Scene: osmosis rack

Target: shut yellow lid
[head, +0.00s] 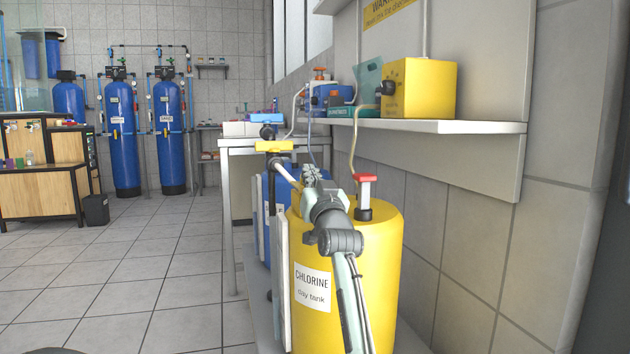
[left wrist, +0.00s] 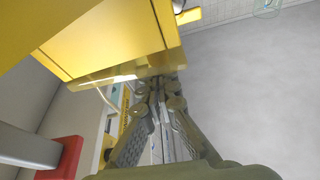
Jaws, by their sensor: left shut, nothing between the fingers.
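The yellow chlorine day tank (head: 375,265) stands in front of the wall in the head view. A small flat yellow piece (head: 273,146) shows above and left of the tank; I cannot tell for sure whether it is the lid. My left gripper (head: 311,172) is shut and empty over the tank's top, right of that piece, and hides part of the top. In the left wrist view a large yellow panelled surface (left wrist: 110,45) fills the upper left. The shut fingertips (left wrist: 162,80) are close to its edge; contact cannot be told. My right gripper is not in view.
A red-topped fitting (head: 366,180) with a hose stands on the tank, right of my gripper. A shelf (head: 430,127) with a yellow box (head: 420,87) overhangs behind. A blue tank (head: 265,215) stands beyond.

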